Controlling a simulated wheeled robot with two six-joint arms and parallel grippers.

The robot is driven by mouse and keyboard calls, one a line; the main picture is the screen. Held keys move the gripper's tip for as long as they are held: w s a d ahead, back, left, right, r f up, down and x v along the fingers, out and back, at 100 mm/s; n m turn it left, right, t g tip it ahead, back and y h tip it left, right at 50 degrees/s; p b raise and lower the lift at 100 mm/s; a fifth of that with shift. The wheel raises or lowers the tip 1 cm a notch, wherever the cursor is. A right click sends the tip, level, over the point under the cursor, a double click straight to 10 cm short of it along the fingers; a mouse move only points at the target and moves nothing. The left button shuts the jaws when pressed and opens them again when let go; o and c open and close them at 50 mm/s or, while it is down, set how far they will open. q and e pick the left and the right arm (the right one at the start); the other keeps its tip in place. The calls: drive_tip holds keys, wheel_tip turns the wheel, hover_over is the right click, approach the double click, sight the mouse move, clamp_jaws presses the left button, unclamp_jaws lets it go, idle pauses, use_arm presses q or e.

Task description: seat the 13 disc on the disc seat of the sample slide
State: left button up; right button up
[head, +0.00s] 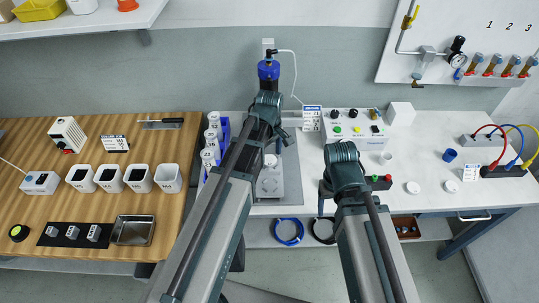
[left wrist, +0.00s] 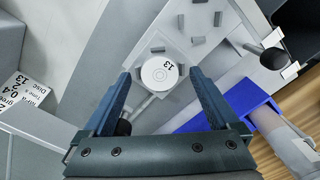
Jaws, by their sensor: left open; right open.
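The white disc marked 13 (left wrist: 160,73) lies flat on the grey sample slide (left wrist: 196,20) in the left wrist view, ringed by several small grey blocks. I cannot tell whether it is fully down in the seat. A white disc also shows on the slide in the head view (head: 270,160), just below my left gripper (head: 274,140). In the left wrist view my left gripper (left wrist: 159,76) is open, with one finger on each side of the disc and a gap to both. My right gripper (head: 324,192) is open and empty, right of the slide.
White jars (head: 210,140) in a blue rack are left of the slide. A control box (head: 355,127) is at right. Two white discs (head: 413,187) lie on the right bench, which has free room.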

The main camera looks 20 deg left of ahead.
sight(270, 160)
use_arm(q)
wheel_tip(270, 160, up, 13)
drive_tip(key=p, duration=1.3)
drive_tip(key=shift+r, duration=0.2)
use_arm(e)
wheel_tip(270, 160, up, 13)
drive_tip(key=shift+r, duration=0.2)
